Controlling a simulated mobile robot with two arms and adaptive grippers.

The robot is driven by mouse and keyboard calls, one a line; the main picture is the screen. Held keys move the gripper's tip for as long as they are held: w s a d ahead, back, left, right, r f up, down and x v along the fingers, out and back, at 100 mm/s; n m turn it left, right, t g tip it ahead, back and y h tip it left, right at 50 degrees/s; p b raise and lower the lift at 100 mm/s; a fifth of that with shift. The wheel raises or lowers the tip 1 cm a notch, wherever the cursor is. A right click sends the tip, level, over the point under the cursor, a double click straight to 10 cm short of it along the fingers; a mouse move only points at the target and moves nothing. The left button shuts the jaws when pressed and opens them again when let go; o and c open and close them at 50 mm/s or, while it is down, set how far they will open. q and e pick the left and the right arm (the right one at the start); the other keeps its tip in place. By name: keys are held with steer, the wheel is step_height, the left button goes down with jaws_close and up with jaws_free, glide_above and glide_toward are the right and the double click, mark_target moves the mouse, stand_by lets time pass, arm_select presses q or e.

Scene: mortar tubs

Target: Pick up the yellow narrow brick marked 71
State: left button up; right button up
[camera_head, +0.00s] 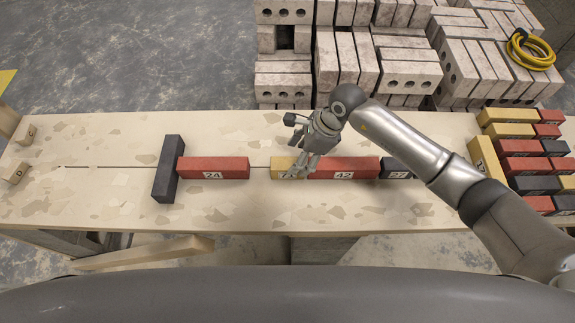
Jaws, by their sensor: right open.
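The yellow narrow brick (283,163) lies on the stone-patterned table in a row along a thin line, touching or nearly touching the red brick marked 42 (343,168) on its right. Its label is partly covered by my right gripper (299,174), and only a 7 can be made out. My right gripper is open and points down over the yellow brick's right part. I cannot tell whether the fingers stand around the brick or above it. My left gripper is not in view.
A red brick marked 24 (213,168) and a dark upright-set brick (168,169) lie left of a gap. A dark brick marked 27 (396,168) is right of 42. Several coloured bricks (522,147) fill the right end. Pale brick stacks (340,60) stand behind the table.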

mark_target(290, 163)
steer(key=shift+a+p+x, duration=0.2)
steer(key=shift+a+x, duration=0.05)
steer(key=shift+x, duration=1.3)
steer(key=shift+a+p+x, duration=0.2)
steer(key=shift+x, duration=1.3)
steer(key=shift+s+r, duration=0.1)
steer(key=shift+r, duration=0.1)
steer(key=shift+c, duration=0.5)
steer(key=shift+r, duration=0.1)
steer(key=c, duration=1.3)
